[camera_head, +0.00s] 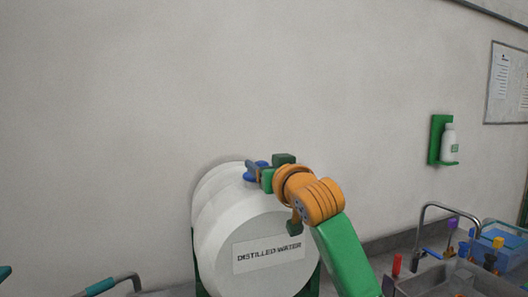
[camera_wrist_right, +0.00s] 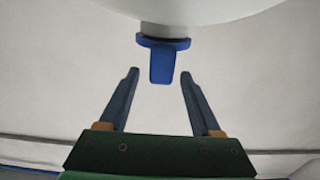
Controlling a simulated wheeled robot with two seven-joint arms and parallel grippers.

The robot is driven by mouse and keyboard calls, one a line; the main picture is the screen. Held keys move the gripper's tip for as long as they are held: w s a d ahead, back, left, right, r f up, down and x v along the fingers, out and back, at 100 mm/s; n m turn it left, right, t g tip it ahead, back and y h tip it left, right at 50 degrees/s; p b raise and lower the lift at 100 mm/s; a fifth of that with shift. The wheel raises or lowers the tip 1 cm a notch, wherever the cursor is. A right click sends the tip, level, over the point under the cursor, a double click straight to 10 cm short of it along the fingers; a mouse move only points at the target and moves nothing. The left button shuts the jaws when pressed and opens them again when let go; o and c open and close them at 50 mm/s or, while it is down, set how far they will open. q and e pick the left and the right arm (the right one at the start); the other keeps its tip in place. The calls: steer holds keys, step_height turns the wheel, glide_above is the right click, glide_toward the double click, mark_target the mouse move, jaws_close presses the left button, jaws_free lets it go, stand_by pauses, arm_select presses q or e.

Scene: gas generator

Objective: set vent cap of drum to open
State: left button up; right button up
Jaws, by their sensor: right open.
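A white drum (camera_head: 262,240) labelled "DISTILLED WATER" lies on its side in a green stand against the wall. Its blue vent cap (camera_head: 249,177) is on top of the drum, partly hidden by my right gripper (camera_head: 254,170). In the right wrist view the vent cap (camera_wrist_right: 162,62) has a flat round base and a single flat tab. My right gripper (camera_wrist_right: 160,75) is open there, with one fingertip on each side of the tab's end. Gaps show between the tab and both fingers. My left gripper is not in view.
A white bottle (camera_head: 448,143) sits in a green wall holder. A blue box (camera_head: 500,248) stands behind the sink. The wall above the drum is bare.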

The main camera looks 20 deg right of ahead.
steer(key=w, duration=0.1)
steer(key=w+f, duration=0.1)
steer(key=shift+w+a, duration=0.15)
steer(key=shift+w, duration=0.15)
steer(key=shift+s, duration=0.15)
jaws_close()
steer(key=shift+r, duration=0.2)
stand_by(0.7)
